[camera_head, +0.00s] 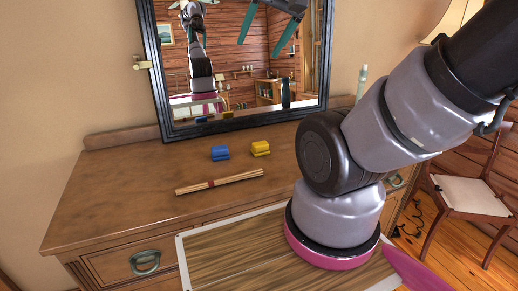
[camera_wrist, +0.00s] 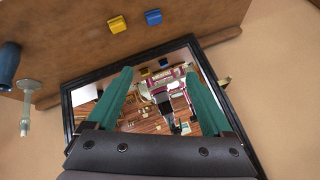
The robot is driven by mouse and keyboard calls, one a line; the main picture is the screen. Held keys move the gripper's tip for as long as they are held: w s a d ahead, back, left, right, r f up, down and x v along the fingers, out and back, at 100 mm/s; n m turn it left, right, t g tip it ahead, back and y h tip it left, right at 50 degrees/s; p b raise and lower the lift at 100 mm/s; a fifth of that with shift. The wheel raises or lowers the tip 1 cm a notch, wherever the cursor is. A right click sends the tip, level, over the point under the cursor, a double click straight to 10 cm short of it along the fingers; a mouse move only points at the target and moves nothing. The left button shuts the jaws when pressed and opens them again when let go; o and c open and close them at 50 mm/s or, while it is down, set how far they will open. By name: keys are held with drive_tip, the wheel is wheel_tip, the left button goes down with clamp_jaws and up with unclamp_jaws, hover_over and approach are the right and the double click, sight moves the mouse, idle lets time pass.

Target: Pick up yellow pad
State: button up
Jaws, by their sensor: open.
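The yellow pad (camera_head: 260,148) is a small ridged block on the brown dresser top, close to the mirror. It also shows near the top of the wrist view (camera_wrist: 119,25). A similar blue pad (camera_head: 220,153) lies just to its left in the head view. My gripper (camera_wrist: 158,75) has two teal fingers spread apart with nothing between them. It faces the mirror, away from the yellow pad.
A bundle of thin sticks (camera_head: 220,182) lies in front of the pads. The black-framed mirror (camera_head: 158,75) stands behind them. A pale bottle (camera_head: 362,82) stands at the dresser's back right; a dark blue vessel (camera_wrist: 8,66) shows near it. A chair (camera_head: 468,190) is at right. The dresser's left top is clear.

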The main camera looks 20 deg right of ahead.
drive_tip(key=shift+o, duration=0.5)
drive_tip(key=m+g+y, duration=0.3)
drive_tip(key=m+g, duration=0.4)
drive_tip(key=m, duration=0.7)
hover_over(261, 143)
drive_tip(key=d, duration=0.2)
drive_tip(key=f, duration=3)
drive_tip(key=shift+a+f, duration=0.2)
drive_tip(key=shift+d+x, duration=0.15)
drive_tip(key=shift+x, duration=1.4)
drive_tip(key=shift+d+x, duration=0.2)
drive_tip(key=shift+x, duration=1.3)
drive_tip(key=shift+s+f, duration=0.1)
drive_tip(key=shift+f, duration=0.05)
